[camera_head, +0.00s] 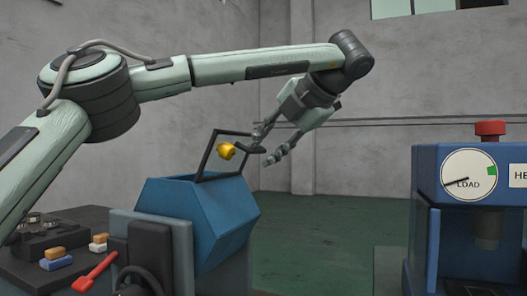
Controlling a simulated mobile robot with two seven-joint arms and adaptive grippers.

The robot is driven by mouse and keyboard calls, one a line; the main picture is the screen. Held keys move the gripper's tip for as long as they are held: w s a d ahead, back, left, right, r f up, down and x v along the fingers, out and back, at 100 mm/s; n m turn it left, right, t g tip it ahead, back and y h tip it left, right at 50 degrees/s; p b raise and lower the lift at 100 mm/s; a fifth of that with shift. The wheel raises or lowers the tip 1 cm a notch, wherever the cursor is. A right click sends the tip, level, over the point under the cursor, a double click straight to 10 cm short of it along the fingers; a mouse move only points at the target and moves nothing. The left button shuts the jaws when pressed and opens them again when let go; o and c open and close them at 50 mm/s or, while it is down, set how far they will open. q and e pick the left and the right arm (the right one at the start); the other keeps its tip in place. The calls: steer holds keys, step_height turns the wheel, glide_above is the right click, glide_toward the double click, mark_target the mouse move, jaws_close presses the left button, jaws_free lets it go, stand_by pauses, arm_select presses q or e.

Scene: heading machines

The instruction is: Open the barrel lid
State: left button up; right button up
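The blue barrel (200,212) is a faceted drum in the lower middle of the head view. Its lid, a dark frame (208,153), stands raised and tilted at the barrel's top, with wall visible through it. A yellow knob (226,151) shows within the frame. My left gripper (259,153) is at the lid's right side, with its fingers spread apart. One finger overlaps the frame's right edge in the picture; I cannot tell whether it touches. The barrel's inside is mostly hidden. My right gripper is not in view.
A blue machine (425,190) with a red button (490,130) and a LOAD dial (468,175) stands at the right. A dark panel with a red lever (95,272) and small coloured switches is at lower left. Green floor (330,240) lies open between them.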

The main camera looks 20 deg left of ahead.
arm_select(q)
steer(key=v, duration=1.1)
steer(key=shift+f, duration=0.15)
